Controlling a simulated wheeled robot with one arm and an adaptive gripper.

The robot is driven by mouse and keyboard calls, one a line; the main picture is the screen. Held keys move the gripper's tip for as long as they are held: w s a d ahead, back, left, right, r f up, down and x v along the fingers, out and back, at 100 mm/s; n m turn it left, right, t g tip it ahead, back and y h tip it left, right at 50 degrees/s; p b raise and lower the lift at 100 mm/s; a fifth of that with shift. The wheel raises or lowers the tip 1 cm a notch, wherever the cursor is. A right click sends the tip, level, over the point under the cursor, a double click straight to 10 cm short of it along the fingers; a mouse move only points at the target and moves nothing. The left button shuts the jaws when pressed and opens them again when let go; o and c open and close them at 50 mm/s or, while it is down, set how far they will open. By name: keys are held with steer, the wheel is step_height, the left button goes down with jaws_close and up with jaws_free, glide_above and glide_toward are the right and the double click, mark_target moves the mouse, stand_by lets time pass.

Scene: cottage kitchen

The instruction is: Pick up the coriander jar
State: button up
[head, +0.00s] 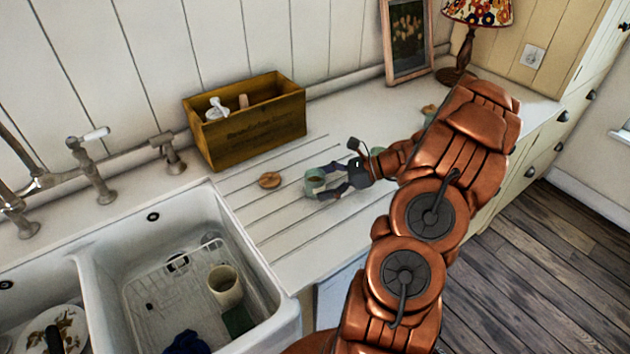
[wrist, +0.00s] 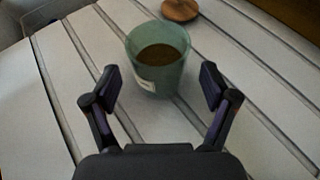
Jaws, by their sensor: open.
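A small greenish jar (wrist: 157,70) with brown contents and a pale label stands upright and open-topped on the grooved white drainboard. I take it for the coriander jar, but its label is too small to read. It also shows in the head view (head: 314,183), just left of my gripper. My gripper (wrist: 162,86) is open, and its fingers stand to either side of the jar's near side. I cannot tell whether either finger touches it. The gripper also shows in the head view (head: 328,182), low over the drainboard.
A round wooden lid (head: 269,180) lies just left of the jar; it also shows in the wrist view (wrist: 180,10). A wooden box (head: 250,140) stands behind, against the wall. The white sink (head: 262,285) is at the left. A lamp (head: 475,15) and picture frame (head: 408,76) stand at the back.

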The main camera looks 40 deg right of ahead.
steer(key=shift+x, duration=1.1)
steer(key=shift+c, duration=0.5)
steer(key=c, duration=1.2)
